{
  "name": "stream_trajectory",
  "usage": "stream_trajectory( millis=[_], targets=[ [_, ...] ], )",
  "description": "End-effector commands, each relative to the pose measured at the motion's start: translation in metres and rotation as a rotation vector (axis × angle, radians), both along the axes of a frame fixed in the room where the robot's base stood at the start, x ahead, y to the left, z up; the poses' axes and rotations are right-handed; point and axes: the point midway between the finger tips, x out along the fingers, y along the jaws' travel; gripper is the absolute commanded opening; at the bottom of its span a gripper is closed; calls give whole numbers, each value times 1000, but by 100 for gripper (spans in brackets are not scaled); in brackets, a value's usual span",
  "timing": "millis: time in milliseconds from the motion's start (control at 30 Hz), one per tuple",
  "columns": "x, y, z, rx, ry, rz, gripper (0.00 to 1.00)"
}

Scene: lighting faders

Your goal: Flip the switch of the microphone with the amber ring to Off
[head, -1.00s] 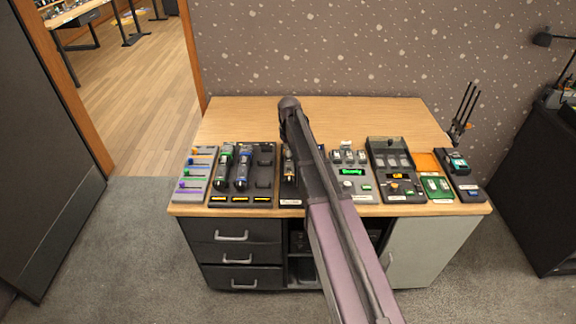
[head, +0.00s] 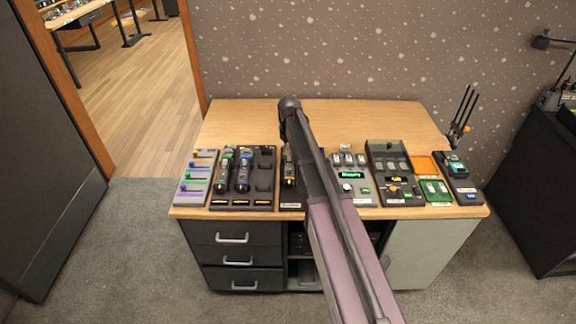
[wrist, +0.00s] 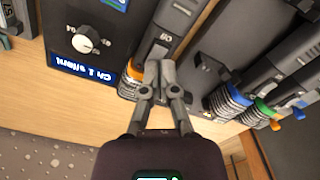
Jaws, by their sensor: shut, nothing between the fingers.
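The microphone with the amber ring (head: 288,171) lies in a dark holder just left of my arm in the head view, partly hidden by the arm. In the wrist view a grey microphone body marked I/O (wrist: 166,40) lies directly beyond my fingertips; I take it to be the same one. In the head view my arm hides the gripper.
Two other microphones, with a green ring (wrist: 262,106) and a blue ring (wrist: 228,98), lie beside it. A dark panel with a round knob (wrist: 82,43) is on the other side. More control boxes (head: 396,176) line the desk front. The desk's rear (head: 370,114) is bare.

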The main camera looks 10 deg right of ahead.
Motion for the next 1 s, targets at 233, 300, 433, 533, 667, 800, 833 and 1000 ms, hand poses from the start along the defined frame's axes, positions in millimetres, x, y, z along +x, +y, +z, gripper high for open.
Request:
stream_trajectory(
  millis=[233,300,433,533,667,800,833,1000],
  targets=[
    [0,0,17,0,0,0,0],
    [0,0,21,0,0,0,0],
    [0,0,29,0,0,0,0],
    [0,0,34,0,0,0,0],
    [0,0,41,0,0,0,0],
    [0,0,47,0,0,0,0],
    [0,0,48,0,0,0,0],
    [0,0,48,0,0,0,0]
  ],
)
